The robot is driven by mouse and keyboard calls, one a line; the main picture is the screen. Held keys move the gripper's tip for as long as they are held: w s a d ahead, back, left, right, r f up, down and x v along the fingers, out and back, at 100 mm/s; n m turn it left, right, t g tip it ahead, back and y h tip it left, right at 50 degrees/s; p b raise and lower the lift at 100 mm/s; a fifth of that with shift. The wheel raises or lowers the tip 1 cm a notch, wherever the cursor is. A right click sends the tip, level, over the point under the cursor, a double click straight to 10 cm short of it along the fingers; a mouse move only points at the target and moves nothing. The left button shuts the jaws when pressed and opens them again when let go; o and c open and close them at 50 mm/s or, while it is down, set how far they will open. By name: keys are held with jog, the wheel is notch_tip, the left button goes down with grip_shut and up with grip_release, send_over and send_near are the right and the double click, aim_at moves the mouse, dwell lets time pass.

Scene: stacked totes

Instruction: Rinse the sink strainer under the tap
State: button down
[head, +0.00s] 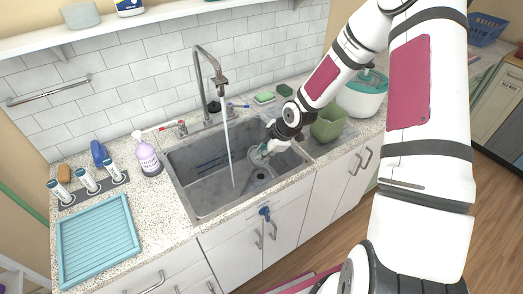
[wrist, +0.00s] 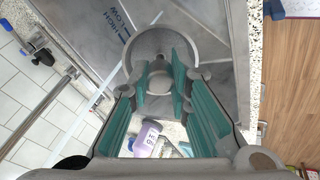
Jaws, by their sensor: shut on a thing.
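The sink strainer (wrist: 163,40) is a round grey metal cup, seen beyond my fingertips in the wrist view. My gripper (wrist: 160,90) is shut on its middle part between teal pads. In the head view my gripper (head: 271,147) is low inside the right part of the sink (head: 199,184), with the strainer (head: 258,158) at its tip, partly hidden. The tall curved tap (head: 200,62) is running. Its water stream (head: 228,140) falls into the basin, left of the strainer and apart from it.
The drain (head: 261,174) is just below the strainer. A green container (head: 327,125) and a white-and-teal pot (head: 362,95) stand right of the sink. A lavender bottle (head: 147,158) and blue drying tray (head: 97,240) are to the left. The basin's left part is clear.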

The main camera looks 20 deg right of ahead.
jog(key=w+a+f+b, duration=0.2)
jog(key=w+a+b, duration=0.5)
jog(key=w, duration=0.5)
jog(key=shift+f+b, duration=0.35)
jog(key=shift+f, duration=0.05)
dwell(0.7)
jog(key=shift+w+d, duration=0.3)
jog(key=shift+d, duration=0.15)
jog(key=shift+s+a, duration=0.1)
jog(key=shift+a, duration=0.05)
jog(key=shift+s+a, duration=0.25)
jog(key=shift+a, duration=0.1)
dwell(0.4)
